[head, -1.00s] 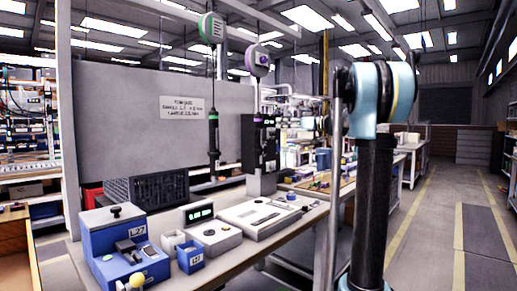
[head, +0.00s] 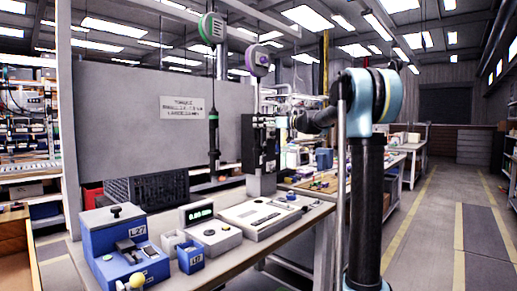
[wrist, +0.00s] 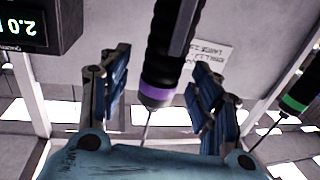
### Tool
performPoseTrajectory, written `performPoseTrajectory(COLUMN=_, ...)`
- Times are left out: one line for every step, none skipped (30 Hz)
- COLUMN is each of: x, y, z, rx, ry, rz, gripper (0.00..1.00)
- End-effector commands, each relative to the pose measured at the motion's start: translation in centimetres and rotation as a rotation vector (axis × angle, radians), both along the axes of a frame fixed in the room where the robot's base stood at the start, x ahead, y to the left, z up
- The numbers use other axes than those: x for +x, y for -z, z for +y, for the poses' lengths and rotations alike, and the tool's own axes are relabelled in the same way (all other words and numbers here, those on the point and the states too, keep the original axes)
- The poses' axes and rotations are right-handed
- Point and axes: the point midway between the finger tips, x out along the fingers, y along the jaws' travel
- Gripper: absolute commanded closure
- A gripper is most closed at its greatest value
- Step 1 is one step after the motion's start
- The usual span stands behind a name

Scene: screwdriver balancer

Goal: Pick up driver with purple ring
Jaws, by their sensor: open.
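The driver with the purple ring (wrist: 157,93) shows in the wrist view, with a black grip, a purple band and a thin bit. It lies in the picture between the two finger pads of my gripper (wrist: 157,60), which are spread wide with a gap on each side. I cannot tell how deep between the fingers it sits. In the head view, the purple balancer reel (head: 257,61) hangs above a dark box, and its driver cannot be told apart there. The driver with the green ring (head: 213,137) hangs to the left; it also shows at the right of the wrist view (wrist: 297,98).
The dark display box (head: 258,143) stands close by on its post; its display (wrist: 25,25) shows at upper left in the wrist view. The bench (head: 240,256) holds a blue L27 fixture (head: 122,246), small bins and a tray. A grey panel (head: 135,125) stands behind.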

Motion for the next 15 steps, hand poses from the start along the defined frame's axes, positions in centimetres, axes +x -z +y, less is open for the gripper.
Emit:
performPoseTrajectory(x=0.3, y=0.0, z=0.8, rx=0.000, ry=-0.002, rz=0.000, gripper=0.42)
performPoseTrajectory(x=0.5, y=0.0, z=1.2, rx=0.000, ry=-0.002, rz=0.000, gripper=0.42)
performPoseTrajectory(x=0.7, y=0.0, z=1.5, rx=0.000, ry=-0.002, rz=0.000, gripper=0.42)
performPoseTrajectory(x=0.8, y=0.0, z=1.8, rx=0.000, ry=-0.002, rz=0.000, gripper=0.42)
performPoseTrajectory(x=0.9, y=0.0, z=1.9, rx=0.000, ry=-0.001, rz=0.000, gripper=0.42)
performPoseTrajectory(x=1.0, y=0.0, z=2.1, rx=0.000, ry=-0.001, rz=0.000, gripper=0.42)
performPoseTrajectory(x=1.0, y=0.0, z=2.2, rx=0.000, ry=0.000, rz=0.000, gripper=0.42)
performPoseTrajectory(x=1.1, y=0.0, z=2.2, rx=0.000, ry=0.000, rz=0.000, gripper=0.42)
performPoseTrajectory(x=1.1, y=0.0, z=2.1, rx=0.000, ry=0.000, rz=0.000, gripper=0.42)
performPoseTrajectory(x=1.0, y=0.0, z=2.1, rx=0.000, ry=0.000, rz=0.000, gripper=0.42)
performPoseTrajectory(x=1.1, y=0.0, z=2.1, rx=0.000, ry=0.000, rz=0.000, gripper=0.42)
performPoseTrajectory(x=1.1, y=0.0, z=2.1, rx=0.000, ry=0.000, rz=0.000, gripper=0.42)
performPoseTrajectory(x=1.1, y=0.0, z=2.1, rx=0.000, ry=0.000, rz=0.000, gripper=0.49)
performPoseTrajectory(x=1.0, y=0.0, z=2.1, rx=0.000, ry=0.000, rz=0.000, gripper=0.56)
performPoseTrajectory(x=1.0, y=0.0, z=2.1, rx=0.000, ry=0.000, rz=0.000, gripper=0.65)
